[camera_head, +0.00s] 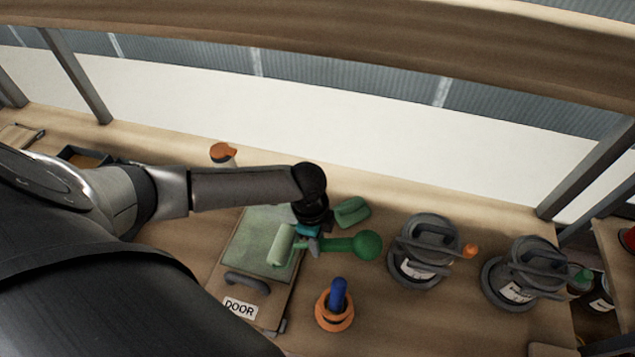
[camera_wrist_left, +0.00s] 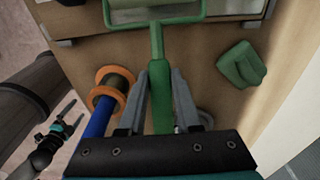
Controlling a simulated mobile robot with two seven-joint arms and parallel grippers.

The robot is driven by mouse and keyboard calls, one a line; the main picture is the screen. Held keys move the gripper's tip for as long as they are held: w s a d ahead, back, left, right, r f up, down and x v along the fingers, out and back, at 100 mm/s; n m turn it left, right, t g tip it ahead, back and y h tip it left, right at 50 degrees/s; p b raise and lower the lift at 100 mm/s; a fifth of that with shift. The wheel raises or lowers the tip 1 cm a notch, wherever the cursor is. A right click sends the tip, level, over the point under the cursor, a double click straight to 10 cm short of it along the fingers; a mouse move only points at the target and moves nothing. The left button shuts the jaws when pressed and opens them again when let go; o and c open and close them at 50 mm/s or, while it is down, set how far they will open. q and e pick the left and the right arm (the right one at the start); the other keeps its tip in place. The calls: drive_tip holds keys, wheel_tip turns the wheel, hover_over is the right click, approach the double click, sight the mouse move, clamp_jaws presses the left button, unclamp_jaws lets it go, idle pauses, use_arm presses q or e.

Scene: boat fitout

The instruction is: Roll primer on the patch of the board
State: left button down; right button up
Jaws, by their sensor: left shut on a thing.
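The board (camera_head: 233,290), labelled "DOOR", lies on the bench with a dull green patch (camera_head: 249,243) on its upper face. My left gripper (camera_head: 314,243) is shut on the handle of the green paint roller (camera_head: 345,244). The roller's pale green sleeve (camera_head: 281,245) is over the right part of the patch; I cannot tell if it touches. In the left wrist view the green handle (camera_wrist_left: 158,58) runs up between the two fingers (camera_wrist_left: 160,95) to the roller frame. My right gripper (camera_wrist_left: 72,116) shows small at the left of that view, fingers apart and empty.
A black handle (camera_head: 247,283) stands up from the board. Right of it are an orange-ringed blue-handled tool (camera_head: 335,312), a green block (camera_head: 351,211) and two lidded grey cans (camera_head: 421,262) (camera_head: 515,283). Bare bench lies between tool and cans.

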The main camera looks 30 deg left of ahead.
use_arm(q)
drive_tip(key=shift+f+b, duration=0.45)
drive_tip(key=shift+f, duration=0.25)
drive_tip(key=shift+w+d+r+p, duration=0.1)
drive_tip(key=shift+w+d+p, duration=0.1)
drive_tip(key=shift+d, duration=0.4)
drive_tip(key=shift+w+d+r+p, duration=0.1)
drive_tip(key=shift+w+d, duration=0.1)
drive_tip(key=shift+d, duration=0.4)
drive_tip(key=shift+a+f, duration=0.1)
drive_tip(key=shift+a, duration=0.1)
drive_tip(key=shift+s+a+f, duration=0.1)
drive_tip(key=shift+s+a, duration=0.1)
drive_tip(key=shift+a, duration=0.35)
drive_tip(key=shift+s+a, duration=0.2)
drive_tip(key=shift+a, duration=0.3)
drive_tip(key=shift+p, duration=0.3)
